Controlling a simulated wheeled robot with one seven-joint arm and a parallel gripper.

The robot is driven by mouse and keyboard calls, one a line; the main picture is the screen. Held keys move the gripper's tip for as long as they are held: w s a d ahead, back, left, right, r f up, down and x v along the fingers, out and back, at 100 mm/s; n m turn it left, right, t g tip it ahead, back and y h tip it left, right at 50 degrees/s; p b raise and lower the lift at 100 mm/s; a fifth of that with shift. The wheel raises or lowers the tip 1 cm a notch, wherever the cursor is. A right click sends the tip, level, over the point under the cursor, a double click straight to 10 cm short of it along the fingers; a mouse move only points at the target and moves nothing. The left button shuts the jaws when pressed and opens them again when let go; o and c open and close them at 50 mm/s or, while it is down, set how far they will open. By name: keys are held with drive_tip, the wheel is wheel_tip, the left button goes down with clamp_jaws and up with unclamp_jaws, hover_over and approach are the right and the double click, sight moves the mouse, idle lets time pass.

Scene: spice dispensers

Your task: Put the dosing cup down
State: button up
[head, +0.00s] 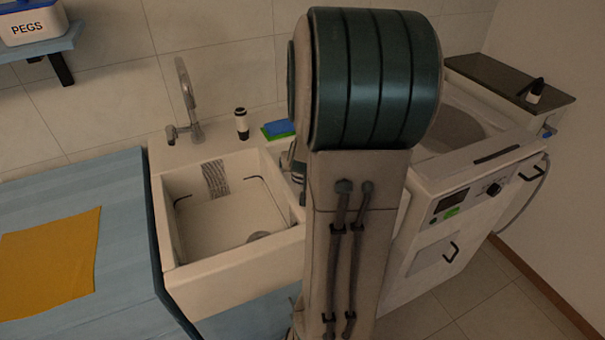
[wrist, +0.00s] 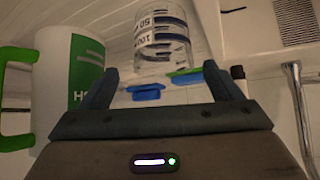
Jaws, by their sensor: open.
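The dosing cup (wrist: 162,42) is clear, with dark scale bands and numbers that read upside down in the wrist view. It is just beyond my gripper (wrist: 160,72), in line with the space between the two fingers. The fingers are spread wide, with a visible gap on each side of the cup, and nothing is clamped between them. In the head view my arm hides the cup and most of the gripper.
A white and green jug (wrist: 70,85) with a green handle stands close left of my gripper in the wrist view. A blue and green sponge (head: 278,129), a dark-topped bottle (head: 241,124) and a tap (head: 186,100) are behind the sink (head: 235,275). A washing machine (head: 465,215) stands right.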

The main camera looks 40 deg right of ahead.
drive_tip(key=shift+a+p+x, duration=0.1)
drive_tip(key=shift+p+x, duration=0.15)
drive_tip(key=shift+x, duration=1.1)
drive_tip(key=shift+a+p+x, duration=0.15)
drive_tip(key=shift+p+x, duration=0.1)
drive_tip(key=shift+x, duration=1.1)
drive_tip(key=c, duration=1.2)
